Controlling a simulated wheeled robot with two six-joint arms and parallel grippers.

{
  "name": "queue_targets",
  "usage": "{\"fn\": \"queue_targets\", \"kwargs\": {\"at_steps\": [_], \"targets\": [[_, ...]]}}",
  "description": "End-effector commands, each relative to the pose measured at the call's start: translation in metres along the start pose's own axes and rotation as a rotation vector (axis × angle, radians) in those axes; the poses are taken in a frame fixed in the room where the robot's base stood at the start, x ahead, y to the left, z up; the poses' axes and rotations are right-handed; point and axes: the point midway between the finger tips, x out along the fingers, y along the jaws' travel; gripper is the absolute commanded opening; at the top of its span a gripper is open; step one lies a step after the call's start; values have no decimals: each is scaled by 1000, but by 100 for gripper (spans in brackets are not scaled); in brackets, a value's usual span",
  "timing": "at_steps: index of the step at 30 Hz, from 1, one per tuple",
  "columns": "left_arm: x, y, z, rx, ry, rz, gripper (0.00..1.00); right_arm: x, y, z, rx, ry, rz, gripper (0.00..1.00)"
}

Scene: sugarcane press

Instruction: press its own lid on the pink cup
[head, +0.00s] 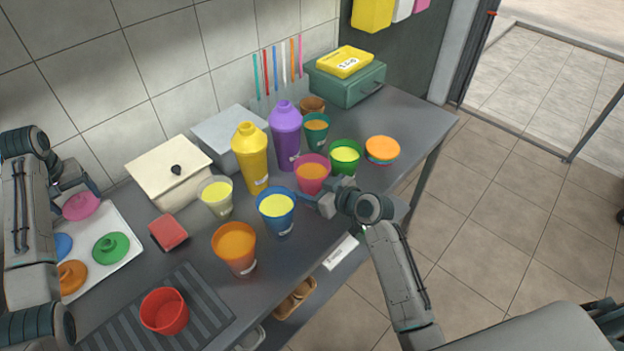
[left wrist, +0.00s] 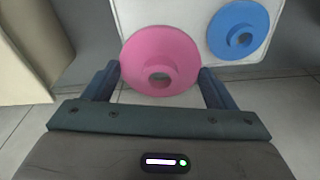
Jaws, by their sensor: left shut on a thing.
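The pink cup (head: 311,183) stands upright and uncovered on the table with orange contents, behind and right of the blue cup. A pink lid (head: 79,207) is at the back of the white tray, and it also shows in the left wrist view (left wrist: 144,46). My left gripper (left wrist: 158,70) is shut on this lid, one finger on either side of its rim. Whether the lid is clear of the tray I cannot tell. My right gripper (head: 313,200) is low beside the blue cup and in front of the pink cup. Its fingers are partly hidden.
The white tray (head: 128,254) also holds blue (head: 62,246), green (head: 110,247) and orange (head: 72,276) lids.

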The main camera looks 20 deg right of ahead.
Motion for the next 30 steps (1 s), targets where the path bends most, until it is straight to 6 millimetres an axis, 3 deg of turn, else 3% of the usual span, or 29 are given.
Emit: {"fn": "queue_targets", "kwargs": {"at_steps": [16, 17, 19, 20, 30], "targets": [[2, 0, 0, 0, 0, 0, 58, 5, 0, 13, -1, 3, 2, 20], [2, 0, 0, 0, 0, 0, 58, 5, 0, 13, -1, 1, 1, 65], [1, 0, 0, 0, 0, 0, 58, 4, 0, 12, -1, 1, 1, 79], [1, 0, 0, 0, 0, 0, 58, 4, 0, 12, -1, 1, 1, 83], [-2, 0, 0, 0, 0, 0, 58, 3, 0, 9, -1, 1, 1, 83]]}}
